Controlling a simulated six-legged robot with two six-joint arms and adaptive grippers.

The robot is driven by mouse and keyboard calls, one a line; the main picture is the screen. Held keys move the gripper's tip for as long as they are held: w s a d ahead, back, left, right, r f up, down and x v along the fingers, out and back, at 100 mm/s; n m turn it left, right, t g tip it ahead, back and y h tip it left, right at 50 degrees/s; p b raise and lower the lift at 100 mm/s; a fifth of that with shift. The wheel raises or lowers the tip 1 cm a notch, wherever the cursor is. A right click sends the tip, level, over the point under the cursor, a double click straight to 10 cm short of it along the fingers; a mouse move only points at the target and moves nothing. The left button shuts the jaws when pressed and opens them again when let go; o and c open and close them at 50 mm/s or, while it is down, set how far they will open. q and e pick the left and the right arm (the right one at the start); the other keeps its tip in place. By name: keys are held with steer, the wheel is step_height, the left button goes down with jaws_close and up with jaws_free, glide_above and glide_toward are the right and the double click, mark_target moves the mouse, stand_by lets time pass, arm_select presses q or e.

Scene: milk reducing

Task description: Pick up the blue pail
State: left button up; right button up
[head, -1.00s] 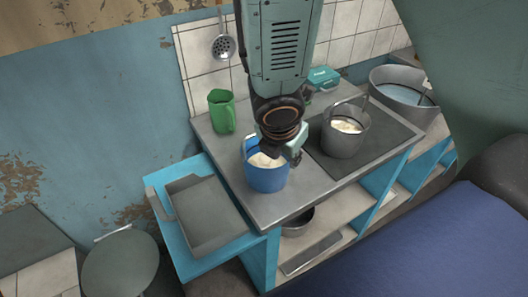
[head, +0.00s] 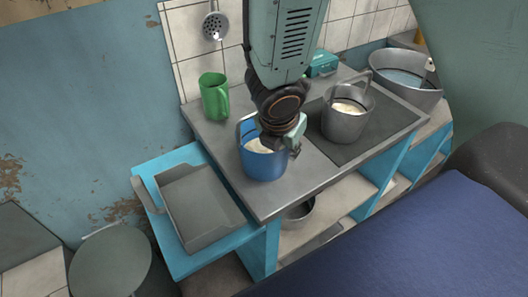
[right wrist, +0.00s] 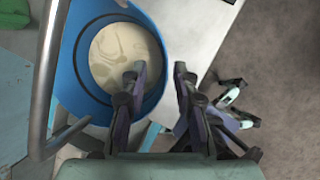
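The blue pail (head: 262,164), with pale cream-coloured contents, stands upright near the front left of the grey counter (head: 300,186). My right gripper (head: 288,142) is over the pail's right side in the head view. In the right wrist view the gripper (right wrist: 160,72) is open. One finger is over the inside of the blue pail (right wrist: 72,62) and the other is outside, with the right rim between them. I cannot tell whether they touch it. The pail's grey handle hangs on the left there. A dark, mint-tipped part right of the fingers may be my left gripper (right wrist: 236,108).
A grey pail (head: 346,120) with similar contents stands on the dark plate to the right. A green mug (head: 214,97) is behind left. A grey tray (head: 200,205) lies on the blue side shelf. A large metal pot (head: 405,90) is far right.

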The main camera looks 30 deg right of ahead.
mark_target(286, 153)
steer(key=b+x, duration=0.2)
steer(key=x, duration=0.1)
steer(key=shift+s+f, duration=0.15)
steer(key=shift+s, duration=0.05)
steer(key=shift+w+d+f, duration=0.2)
steer(key=shift+w+f, duration=0.05)
steer(key=shift+f, duration=0.1)
steer(key=shift+a, duration=0.1)
steer(key=shift+r, duration=0.15)
steer(key=shift+c, duration=0.2)
steer(key=shift+s, duration=0.1)
steer(key=shift+c, duration=0.8)
steer(key=c, duration=0.3)
jaws_close()
